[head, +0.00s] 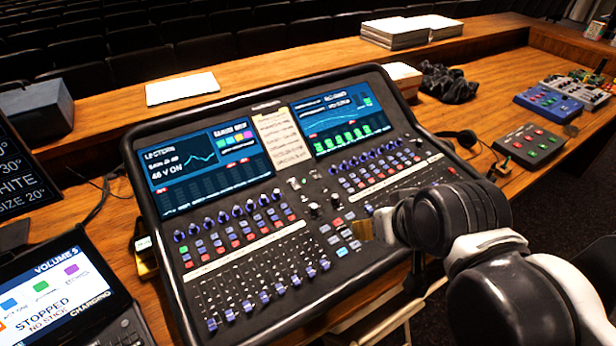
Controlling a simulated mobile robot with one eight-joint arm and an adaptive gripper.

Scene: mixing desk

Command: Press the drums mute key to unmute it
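The mixing desk (250,262) stands on the wooden counter, with two lit screens and two banks of faders. Rows of small red, green and white keys run above the faders in the left bank (245,222) and the right bank. The channel labels are too small to read, so I cannot tell which key is the drums mute. My gripper (366,230) hangs over the lower middle of the desk, close to the center keys (342,232). Its tan tip points left. Its fingers are seen edge-on, and whether it touches the panel is unclear. My arm hides the desk's lower right part.
A laptop-like device (62,290) reading "STOPPED" stands at lower left. A clipped paper sheet (281,139) lies between the screens. Headphones (467,140), a small key box (530,145) and a blue pedal box (548,103) lie to the right. Dark seats fill the background.

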